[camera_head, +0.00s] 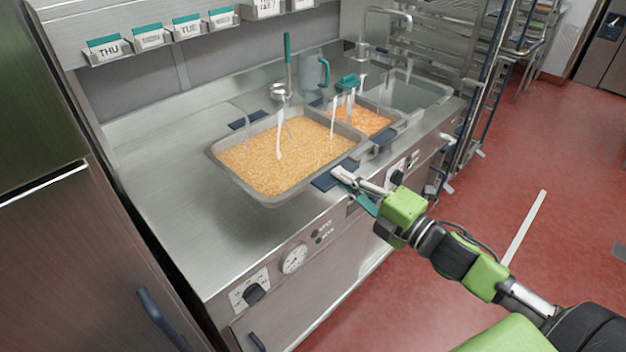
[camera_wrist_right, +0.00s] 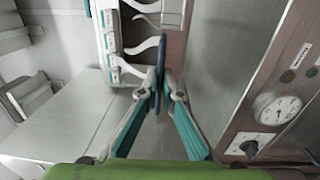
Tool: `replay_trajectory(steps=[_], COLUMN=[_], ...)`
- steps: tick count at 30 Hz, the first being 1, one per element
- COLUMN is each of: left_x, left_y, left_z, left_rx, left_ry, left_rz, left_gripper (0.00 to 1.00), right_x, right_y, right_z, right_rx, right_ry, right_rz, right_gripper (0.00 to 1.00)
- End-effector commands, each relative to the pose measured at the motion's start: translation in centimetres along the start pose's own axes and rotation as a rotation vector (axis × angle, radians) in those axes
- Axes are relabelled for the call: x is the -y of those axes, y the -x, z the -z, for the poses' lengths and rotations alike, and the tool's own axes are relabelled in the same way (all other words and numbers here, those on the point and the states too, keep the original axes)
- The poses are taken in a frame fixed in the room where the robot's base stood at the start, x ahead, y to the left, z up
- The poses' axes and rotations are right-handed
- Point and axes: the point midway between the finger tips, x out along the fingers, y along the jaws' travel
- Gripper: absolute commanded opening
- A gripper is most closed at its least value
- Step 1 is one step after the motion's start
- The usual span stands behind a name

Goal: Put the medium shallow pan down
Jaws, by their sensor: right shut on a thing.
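The shallow pan (camera_head: 238,181) is a wide rectangular metal pan filled with yellow-orange grainy food, with dark blue handles on two sides. It is over the steel worktop in the head view; I cannot tell whether it rests on it or is slightly raised. My right gripper (camera_head: 346,178) is shut on the near blue handle (camera_head: 328,182). In the right wrist view, the teal fingers (camera_wrist_right: 160,92) close on the thin dark blue handle (camera_wrist_right: 161,62). My left gripper is out of view.
A second pan of orange food (camera_head: 366,121) stands behind and right of the held pan. White and teal utensils stand around both. A sink (camera_head: 415,90) lies at the back right. The worktop (camera_head: 165,145) to the left is clear. A dial and knob (camera_head: 293,259) are on the front panel.

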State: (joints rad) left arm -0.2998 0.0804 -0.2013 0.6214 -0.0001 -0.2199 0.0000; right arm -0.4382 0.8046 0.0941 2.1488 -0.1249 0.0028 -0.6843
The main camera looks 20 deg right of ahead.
Motion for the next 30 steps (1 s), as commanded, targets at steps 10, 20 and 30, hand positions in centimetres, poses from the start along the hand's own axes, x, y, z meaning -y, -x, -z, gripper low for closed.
replay_trajectory(steps=[10,20,30], left_x=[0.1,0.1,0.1], left_y=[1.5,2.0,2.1], left_z=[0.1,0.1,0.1], left_rx=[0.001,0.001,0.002], left_ry=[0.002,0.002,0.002], left_rz=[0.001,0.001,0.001], left_gripper=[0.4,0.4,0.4], right_x=[2.1,7.1,9.4], right_y=[-5.2,-9.1,-10.4], right_z=[4.1,7.3,8.4], right_rx=[-0.004,-0.003,-0.004], right_ry=[-0.002,-0.001,0.001], right_rz=[-0.017,-0.014,-0.016], right_gripper=[0.0,0.0,0.0])
